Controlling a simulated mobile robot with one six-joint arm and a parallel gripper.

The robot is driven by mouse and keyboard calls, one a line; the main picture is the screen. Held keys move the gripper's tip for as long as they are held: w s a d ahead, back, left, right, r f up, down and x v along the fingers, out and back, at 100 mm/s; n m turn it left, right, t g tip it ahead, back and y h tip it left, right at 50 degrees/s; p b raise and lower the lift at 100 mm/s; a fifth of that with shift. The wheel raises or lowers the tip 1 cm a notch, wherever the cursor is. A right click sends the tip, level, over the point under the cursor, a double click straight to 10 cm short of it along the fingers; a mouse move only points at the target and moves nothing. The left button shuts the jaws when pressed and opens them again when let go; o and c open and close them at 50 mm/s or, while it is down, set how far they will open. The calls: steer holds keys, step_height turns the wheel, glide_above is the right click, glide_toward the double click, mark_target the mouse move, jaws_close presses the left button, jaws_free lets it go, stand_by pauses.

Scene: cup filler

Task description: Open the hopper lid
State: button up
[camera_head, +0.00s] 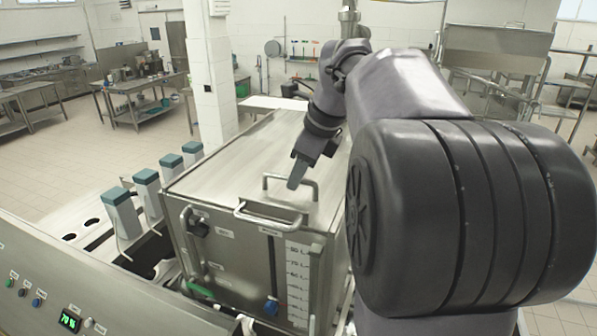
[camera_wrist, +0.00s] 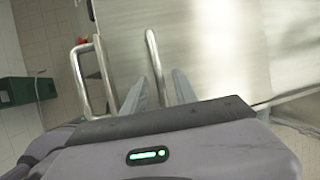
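The hopper (camera_head: 225,250) is a large steel box with a level scale on its front. Its flat lid (camera_head: 250,150) lies shut on top. A U-shaped lid handle (camera_head: 292,178) stands near the lid's front edge. My gripper (camera_head: 297,182) points down at this handle. In the wrist view the two grey fingers of my gripper (camera_wrist: 158,92) are apart, and the lid handle (camera_wrist: 153,55) runs into the gap between them. I cannot tell whether either finger touches it. A second handle (camera_head: 268,214) on the front edge also shows in the wrist view (camera_wrist: 82,75).
Several grey cups with teal tops (camera_head: 147,186) stand left of the hopper. A control panel (camera_head: 90,290) with a green display is at the lower left. A pillar (camera_head: 210,75) rises behind. My arm covers the right side of the head view.

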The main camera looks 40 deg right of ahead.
steer(key=shift+s, duration=0.2)
jaws_close()
steer(key=shift+r, duration=0.1)
stand_by(1.0)
